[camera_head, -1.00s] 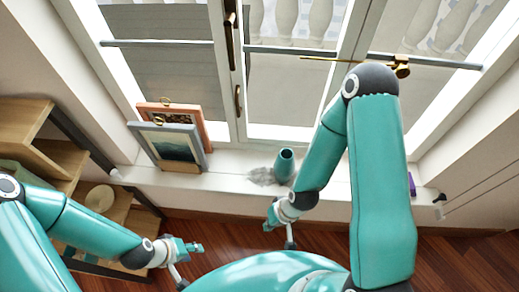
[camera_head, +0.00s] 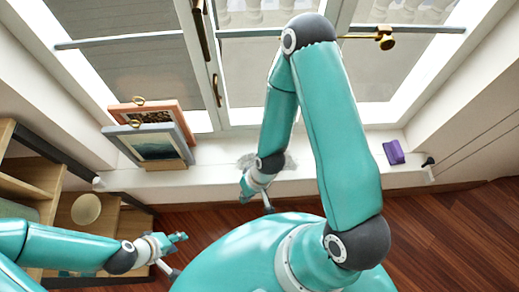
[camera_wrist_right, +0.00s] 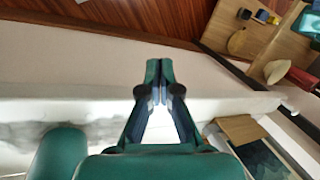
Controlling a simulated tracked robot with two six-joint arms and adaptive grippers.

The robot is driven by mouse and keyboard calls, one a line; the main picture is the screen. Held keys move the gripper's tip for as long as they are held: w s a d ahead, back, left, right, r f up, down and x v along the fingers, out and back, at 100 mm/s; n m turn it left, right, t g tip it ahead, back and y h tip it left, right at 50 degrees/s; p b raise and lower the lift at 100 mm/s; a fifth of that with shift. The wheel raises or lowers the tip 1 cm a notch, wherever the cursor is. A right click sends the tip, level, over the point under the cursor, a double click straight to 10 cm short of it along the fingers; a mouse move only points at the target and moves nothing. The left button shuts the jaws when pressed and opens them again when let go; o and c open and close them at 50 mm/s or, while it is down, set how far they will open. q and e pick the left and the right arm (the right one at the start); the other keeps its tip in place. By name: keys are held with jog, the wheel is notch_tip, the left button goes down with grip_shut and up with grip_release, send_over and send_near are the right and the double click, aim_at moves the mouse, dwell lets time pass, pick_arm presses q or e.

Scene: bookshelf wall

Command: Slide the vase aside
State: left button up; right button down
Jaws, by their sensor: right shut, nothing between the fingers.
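The teal vase is hidden behind my right arm in the head view. In the right wrist view a smooth dark-green rounded shape (camera_wrist_right: 60,155), probably the vase, stands at the lower left, apart from the fingers. My right gripper (camera_head: 244,189) is at the front edge of the white window sill (camera_head: 215,180). It also shows in the right wrist view (camera_wrist_right: 158,75), its fingertips together and empty. My left gripper (camera_head: 180,237) is above the floor at the lower left, away from the sill; I cannot tell its opening.
Two leaning picture frames (camera_head: 150,148) stand on the sill at left. A purple object (camera_head: 394,152) lies on the sill at right. A grey patch (camera_head: 250,160) shows beside my right arm. Wooden shelves with a pale bowl (camera_head: 86,209) are at left. Window panes are behind the sill.

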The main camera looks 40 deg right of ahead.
jog(key=w+n+b, duration=0.2)
jog(key=b, duration=0.1)
jog(key=w+a+n+g+b, duration=0.1)
jog(key=w+n+b, duration=0.2)
jog(key=w+r+n+h+b, duration=0.1)
jog(key=w+n+b, duration=0.2)
jog(key=shift+w+a+g, duration=0.2)
jog(key=shift+a+g, duration=0.05)
jog(key=shift+g, duration=0.15)
jog(key=w+d+r+n+h+b, duration=0.2)
jog(key=r, duration=0.1)
jog(key=w+r+n+b, duration=0.1)
jog(key=shift+d+r+n+h, duration=0.2)
jog(key=shift+d+n+h, duration=0.1)
jog(key=shift+d+h, duration=0.1)
jog(key=w+d+r+n+h+b, duration=0.1)
jog(key=d+r+n+h+b, duration=0.1)
jog(key=d+r+h+b, duration=0.3)
jog(key=f, duration=0.2)
jog(key=s+f+y, duration=0.1)
jog(key=f, duration=0.2)
jog(key=d+f+y, duration=0.1)
jog(key=f, duration=0.2)
jog(key=shift+s, duration=0.15)
jog(key=s+d, duration=0.1)
jog(key=d, duration=0.2)
jog(key=shift+s, duration=0.35)
jog(key=shift+s+d, duration=0.15)
jog(key=shift+d, duration=0.15)
